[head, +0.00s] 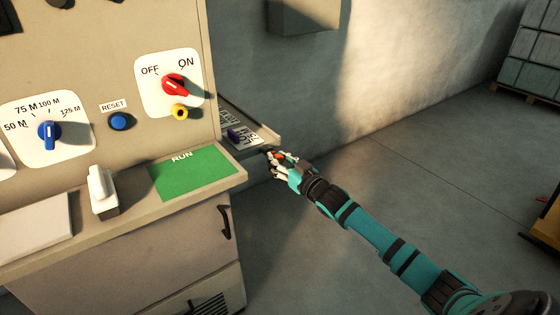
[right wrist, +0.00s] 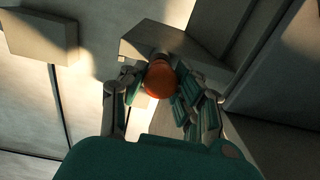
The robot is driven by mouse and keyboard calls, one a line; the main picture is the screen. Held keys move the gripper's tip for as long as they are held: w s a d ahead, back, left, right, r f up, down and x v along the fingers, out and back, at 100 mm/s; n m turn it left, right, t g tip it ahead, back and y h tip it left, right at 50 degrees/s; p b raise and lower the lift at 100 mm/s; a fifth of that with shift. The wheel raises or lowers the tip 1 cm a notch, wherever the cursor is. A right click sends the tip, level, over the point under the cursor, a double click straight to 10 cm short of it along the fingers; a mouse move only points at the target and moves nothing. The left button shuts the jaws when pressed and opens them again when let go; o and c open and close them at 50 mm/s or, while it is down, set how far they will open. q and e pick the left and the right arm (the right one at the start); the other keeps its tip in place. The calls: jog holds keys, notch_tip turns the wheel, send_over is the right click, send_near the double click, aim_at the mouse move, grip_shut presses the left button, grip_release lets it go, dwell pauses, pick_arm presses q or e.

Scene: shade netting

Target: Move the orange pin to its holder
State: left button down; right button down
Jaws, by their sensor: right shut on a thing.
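The orange pin (right wrist: 161,78) is between the fingers of my right gripper (right wrist: 158,92), its rounded orange head facing the wrist camera. In the head view my right gripper (head: 283,166) is shut on the pin just off the right end of a side shelf (head: 262,134) on the machine. Only a bit of orange shows there between the fingers. The shelf carries white labels and a dark purple peg (head: 235,135). I cannot tell which spot on it is the pin's holder. My left gripper is not in view.
The machine's front panel has a red switch (head: 174,85), a yellow ring (head: 180,112), a blue reset button (head: 120,121) and a blue dial (head: 49,134). Its ledge holds a green RUN plate (head: 195,172) and a white lever (head: 101,188).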

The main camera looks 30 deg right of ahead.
jog(key=shift+w, duration=0.25)
dwell(0.3)
jog(key=shift+w, duration=0.35)
jog(key=c, duration=0.9)
grip_release()
jog(key=shift+c, duration=0.2)
jog(key=shift+s, duration=0.3)
jog(key=s+d, duration=0.1)
jog(key=s, duration=1)
jog(key=shift+s, duration=0.2)
jog(key=shift+d, duration=0.1)
